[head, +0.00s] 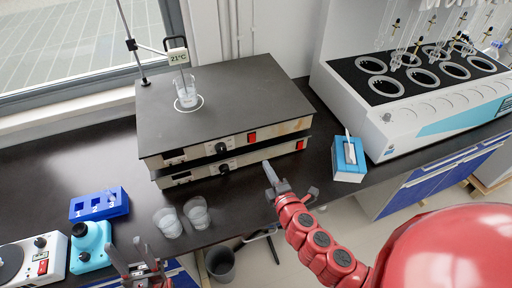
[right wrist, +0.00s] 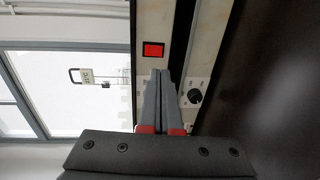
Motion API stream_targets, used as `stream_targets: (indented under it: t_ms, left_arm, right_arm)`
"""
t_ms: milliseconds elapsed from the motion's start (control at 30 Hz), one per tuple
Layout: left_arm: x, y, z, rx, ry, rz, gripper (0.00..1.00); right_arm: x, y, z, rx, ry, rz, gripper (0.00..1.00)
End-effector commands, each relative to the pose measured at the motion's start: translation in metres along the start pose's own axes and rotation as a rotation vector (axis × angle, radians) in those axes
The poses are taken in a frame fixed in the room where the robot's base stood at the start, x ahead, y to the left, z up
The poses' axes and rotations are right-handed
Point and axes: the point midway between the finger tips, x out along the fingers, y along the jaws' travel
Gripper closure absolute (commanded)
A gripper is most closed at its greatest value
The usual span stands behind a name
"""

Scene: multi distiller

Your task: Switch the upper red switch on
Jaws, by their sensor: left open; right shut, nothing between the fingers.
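The upper red switch (head: 252,137) is on the front panel of the upper hotplate unit (head: 225,147), right of its black knob. A red switch also shows in the right wrist view (right wrist: 153,50), just beyond the fingertips. My right gripper (head: 267,165) is shut and empty. Its grey fingers (right wrist: 160,73) point at the stacked units; I cannot tell whether they touch the panel. The lower red switch (head: 300,145) is at the right end of the lower unit. My left gripper (head: 141,264) is open and empty near the bottom edge of the head view.
A glass beaker (head: 187,97) stands on the upper unit. Two clear beakers (head: 182,220) and a blue rack (head: 99,204) stand at the front left. A blue box (head: 348,160) is right of my right gripper. A large white bath unit (head: 420,90) stands at the right.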

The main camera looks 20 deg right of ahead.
Motion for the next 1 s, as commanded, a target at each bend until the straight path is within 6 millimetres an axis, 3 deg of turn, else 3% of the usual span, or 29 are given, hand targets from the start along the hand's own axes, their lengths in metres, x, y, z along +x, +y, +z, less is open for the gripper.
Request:
stream_targets:
  t_ms: [200,500,700,1000]
  left_arm:
    - [0.009,0.0,-0.002,0.0,0.0,0.0,0.5]
    - [0.023,-0.001,-0.004,0.0,0.0,0.0,0.5]
    - [0.027,-0.001,-0.004,0.0,0.0,0.0,0.5]
    - [0.027,-0.001,-0.004,0.0,0.0,0.0,0.5]
  right_arm:
    - [0.041,0.003,-0.004,0.003,0.006,0.001,1.0]
    - [0.086,0.002,-0.003,0.003,0.004,-0.001,1.0]
    - [0.101,0.002,-0.001,0.002,0.001,0.001,1.0]
    - [0.104,0.0,-0.001,0.001,0.002,-0.001,1.0]
